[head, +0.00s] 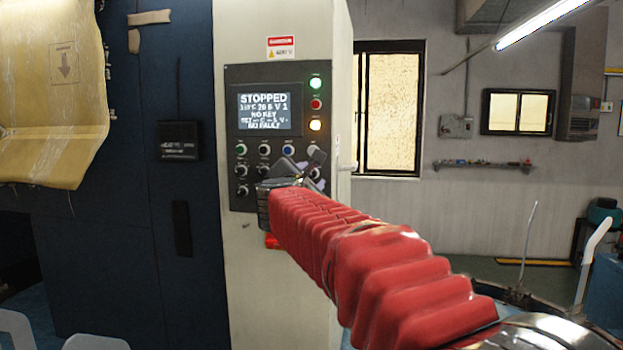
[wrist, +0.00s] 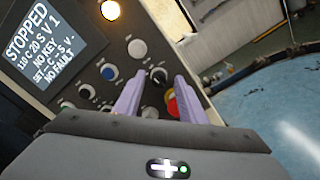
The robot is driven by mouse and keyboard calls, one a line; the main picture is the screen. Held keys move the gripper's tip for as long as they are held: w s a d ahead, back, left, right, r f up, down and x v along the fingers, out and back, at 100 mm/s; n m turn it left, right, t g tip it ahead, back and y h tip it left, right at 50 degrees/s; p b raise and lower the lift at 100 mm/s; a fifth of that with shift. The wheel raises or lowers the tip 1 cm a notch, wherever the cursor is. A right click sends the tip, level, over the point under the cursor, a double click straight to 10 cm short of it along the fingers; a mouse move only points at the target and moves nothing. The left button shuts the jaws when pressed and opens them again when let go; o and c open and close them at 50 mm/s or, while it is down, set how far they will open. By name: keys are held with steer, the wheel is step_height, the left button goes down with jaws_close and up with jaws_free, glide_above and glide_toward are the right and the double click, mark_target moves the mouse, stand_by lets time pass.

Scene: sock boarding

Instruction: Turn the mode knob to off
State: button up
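The control panel (head: 231,108) on the pale cabinet carries several small knobs, with labels too small to read, so I cannot tell which is the mode knob. In the wrist view, one black knob (wrist: 158,75) shows between and just beyond the fingertips; contact cannot be told. Another knob (wrist: 150,112) sits lower between the fingers, partly hidden. My gripper (head: 302,163) is in front of the panel's lower right in the head view and hides some knobs. In the wrist view its two purple fingers (wrist: 160,80) are apart, with nothing held.
The screen (head: 265,111) reads STOPPED and NO KEY. A red button (wrist: 172,106) is close beside the right finger. Blue (wrist: 109,72) and white (wrist: 137,48) buttons are near the left finger.

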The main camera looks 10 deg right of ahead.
steer(key=shift+s, duration=0.1)
steer(key=v, duration=1.3)
steer(key=shift+s, duration=0.25)
steer(key=shift+a, duration=0.1)
steer(key=s+d+f+m+g+y, duration=0.1)
steer(key=s+d+f+m+g, duration=0.3)
steer(key=s+d+f+m, duration=0.35)
steer(key=s+d+f+m+g, duration=0.35)
steer(key=s+f, duration=0.45)
steer(key=f, duration=0.3)
steer(key=s+a+f+m+g+y, duration=0.1)
steer(key=s+a+f+m+y, duration=0.1)
steer(key=s+f+m, duration=0.3)
steer(key=s+a+f+m+g+y, duration=0.2)
steer(key=s+f+m, duration=0.4)
steer(key=s+f, duration=0.4)
steer(key=shift+s+a+f+y, duration=0.4)
steer(key=shift+s+a+y, duration=0.35)
steer(key=shift+y, duration=0.25)
steer(key=shift+g, duration=0.25)
